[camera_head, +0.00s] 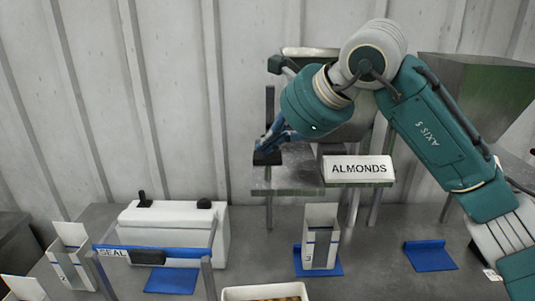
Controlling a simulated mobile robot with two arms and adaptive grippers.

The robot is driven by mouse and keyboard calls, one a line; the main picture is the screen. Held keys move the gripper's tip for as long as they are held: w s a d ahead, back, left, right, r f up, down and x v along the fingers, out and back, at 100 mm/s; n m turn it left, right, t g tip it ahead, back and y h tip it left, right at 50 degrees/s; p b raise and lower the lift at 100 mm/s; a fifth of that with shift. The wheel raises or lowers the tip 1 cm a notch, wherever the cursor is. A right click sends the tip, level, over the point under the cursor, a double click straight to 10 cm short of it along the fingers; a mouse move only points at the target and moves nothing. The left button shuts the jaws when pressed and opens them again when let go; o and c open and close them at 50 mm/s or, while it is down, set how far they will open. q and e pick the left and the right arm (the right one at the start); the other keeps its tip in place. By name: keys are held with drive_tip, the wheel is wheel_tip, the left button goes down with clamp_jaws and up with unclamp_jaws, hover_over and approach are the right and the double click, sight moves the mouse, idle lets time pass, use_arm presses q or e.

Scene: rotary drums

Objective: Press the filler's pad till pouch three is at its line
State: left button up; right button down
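The filler (287,178), with a white ALMONDS sign (358,169), stands at the back centre. Its dark pad (267,157) is at its left side. My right gripper (266,146) points down at the pad, with its fingertips at or just above it; contact is not clear. Its fingers overlap in this view, so I cannot tell whether they are open or shut. Pouch three (320,238), white and marked 3 with a blue line, stands upright on a blue mat (334,271) below the sign. Its fill level is hidden. My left gripper is not in view.
A white sealer (190,216) with a blue SEAL bar (180,252) stands at the left. Another open pouch (71,257) stands left of it. An empty blue mat (430,255) lies to the right. A white tray (240,294) with brown contents is at the front edge.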

sight(269, 156)
drive_tip(key=shift+f+b, duration=1)
drive_tip(key=shift+f, duration=0.3)
idle(0.6)
drive_tip(key=shift+r, duration=0.2)
drive_tip(key=shift+r+p, duration=1.35)
drive_tip(key=shift+r, duration=0.55)
drive_tip(key=shift+r+p, duration=1.85)
drive_tip(key=shift+r, duration=0.75)
drive_tip(key=shift+f, duration=0.15)
